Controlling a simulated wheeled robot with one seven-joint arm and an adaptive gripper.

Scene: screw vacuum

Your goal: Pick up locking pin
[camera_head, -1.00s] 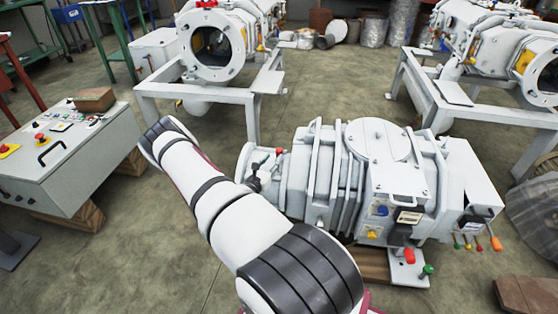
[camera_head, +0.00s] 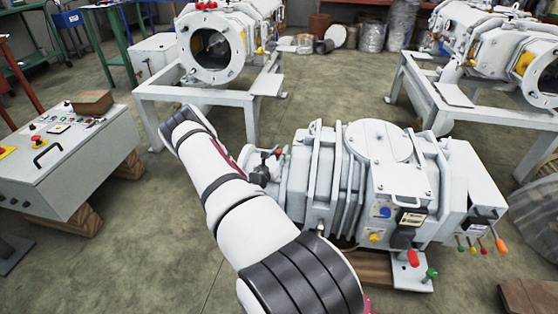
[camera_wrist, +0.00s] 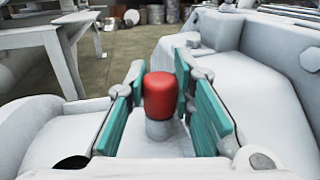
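The locking pin, a red rounded knob on a grey stem (camera_wrist: 161,96), stands upright on a pale surface in the wrist view. My gripper (camera_wrist: 162,90) has its two teal-padded fingers on either side of the knob. The fingers are apart, and the knob sits between them; I cannot tell whether a pad touches it. A small red knob also shows in the head view (camera_head: 278,152), at the left end of the white vacuum pump (camera_head: 385,165). My gripper is mostly hidden behind my own arm there.
The pump's white housing (camera_wrist: 275,65) rises close on the right of my gripper. A control box (camera_head: 75,165) stands on wood blocks at the left. White frames carrying more pumps (camera_head: 215,100) stand behind, with open floor between.

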